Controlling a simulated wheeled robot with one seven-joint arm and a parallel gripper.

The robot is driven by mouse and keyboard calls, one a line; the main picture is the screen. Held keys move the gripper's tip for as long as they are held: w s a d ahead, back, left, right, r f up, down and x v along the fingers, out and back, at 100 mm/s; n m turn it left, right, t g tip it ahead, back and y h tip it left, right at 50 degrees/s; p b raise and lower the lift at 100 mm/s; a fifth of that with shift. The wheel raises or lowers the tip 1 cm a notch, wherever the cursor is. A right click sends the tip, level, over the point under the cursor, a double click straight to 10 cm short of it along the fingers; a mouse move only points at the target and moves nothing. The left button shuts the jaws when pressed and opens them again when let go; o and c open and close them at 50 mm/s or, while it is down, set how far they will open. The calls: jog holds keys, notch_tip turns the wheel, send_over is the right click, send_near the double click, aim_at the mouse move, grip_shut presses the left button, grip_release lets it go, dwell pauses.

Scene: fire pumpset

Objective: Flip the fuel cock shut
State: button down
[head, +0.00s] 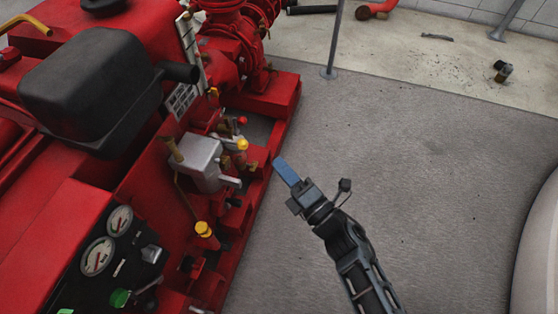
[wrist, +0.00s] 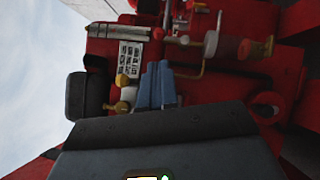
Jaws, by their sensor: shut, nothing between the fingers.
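My gripper (head: 279,163) has blue fingers pressed together with nothing between them. In the head view it is over the grey floor, just right of the red pumpset. In the wrist view the shut fingers (wrist: 158,66) point towards the pumpset's side. The fuel cock cannot be picked out for certain among the small fittings. A yellow-capped fitting (head: 242,144) is left of the fingertips, beside a grey metal box (head: 201,160) with a short pale lever. Another yellow-capped fitting (head: 203,229) sits lower. The wrist view shows a yellow knob (wrist: 122,80) and a brass fitting (wrist: 118,107) left of the fingers.
A black tank (head: 90,75) stands on the pumpset at the upper left. A gauge panel (head: 98,255) is at the lower left. The red base rail (head: 283,95) borders open grey floor (head: 400,150). A thin grey post (head: 334,40) stands behind.

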aim_at(245, 123)
jog(key=b+x, duration=0.2)
jog(key=x, duration=0.9)
jog(key=shift+w+a, duration=0.2)
jog(key=shift+w, duration=0.1)
jog(key=shift+r+p, duration=0.25)
jog(key=shift+p, duration=0.15)
jog(key=shift+w+m+p, duration=0.15)
jog(key=shift+m+p, duration=0.25)
jog(key=shift+p, duration=0.15)
